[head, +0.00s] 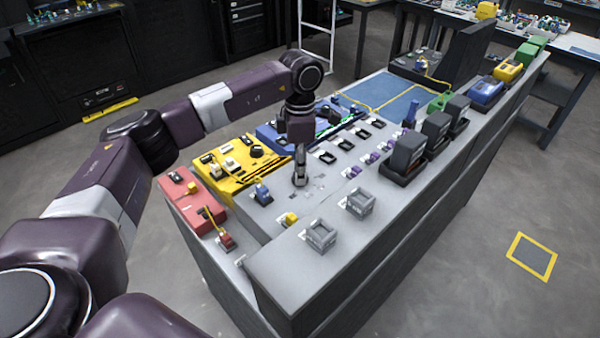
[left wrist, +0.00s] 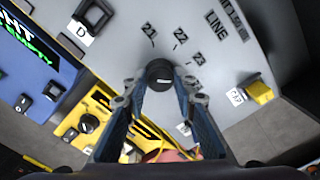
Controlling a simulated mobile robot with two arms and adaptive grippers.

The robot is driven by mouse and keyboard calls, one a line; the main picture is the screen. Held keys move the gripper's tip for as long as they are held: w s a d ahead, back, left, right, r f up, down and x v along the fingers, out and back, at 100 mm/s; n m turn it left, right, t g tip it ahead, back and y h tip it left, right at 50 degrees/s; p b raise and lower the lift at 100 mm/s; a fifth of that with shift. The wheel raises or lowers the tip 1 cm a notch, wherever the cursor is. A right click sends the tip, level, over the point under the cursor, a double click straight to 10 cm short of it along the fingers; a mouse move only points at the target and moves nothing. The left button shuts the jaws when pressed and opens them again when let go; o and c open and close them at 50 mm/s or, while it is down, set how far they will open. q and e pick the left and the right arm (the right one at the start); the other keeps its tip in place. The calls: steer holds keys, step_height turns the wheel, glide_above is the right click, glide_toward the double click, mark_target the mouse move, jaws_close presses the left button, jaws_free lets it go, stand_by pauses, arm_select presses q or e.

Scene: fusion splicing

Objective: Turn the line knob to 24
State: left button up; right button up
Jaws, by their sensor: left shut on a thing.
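The line knob (left wrist: 160,72) is a round black knob on the grey panel (left wrist: 150,30), with a small white mark on its top. Labels 21, 22 and 23 (left wrist: 198,58) curve around it, and the word LINE (left wrist: 216,26) is printed beyond them. I cannot read a 24, and I cannot tell which number the mark points at. My left gripper (left wrist: 161,84) is shut on the knob, with one finger on each side. In the head view my left gripper (head: 300,180) points straight down at the console top and mostly hides the knob. My right gripper is not in view.
A yellow module (head: 236,166), a blue module (head: 275,138) and a red module (head: 195,205) sit left of the knob. Grey open holders (head: 321,236) stand in front and to the right. A yellow block (left wrist: 260,92) labelled CAP is close by.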

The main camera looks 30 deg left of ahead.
arm_select(q)
steer(key=shift+r+m+b, duration=0.1)
steer(key=shift+m+b, duration=0.3)
steer(key=shift+m, duration=0.8)
steer(key=shift+w, duration=0.1)
steer(key=o, duration=1.2)
steer(key=shift+c, duration=0.2)
step_height(320, 180, up, 12)
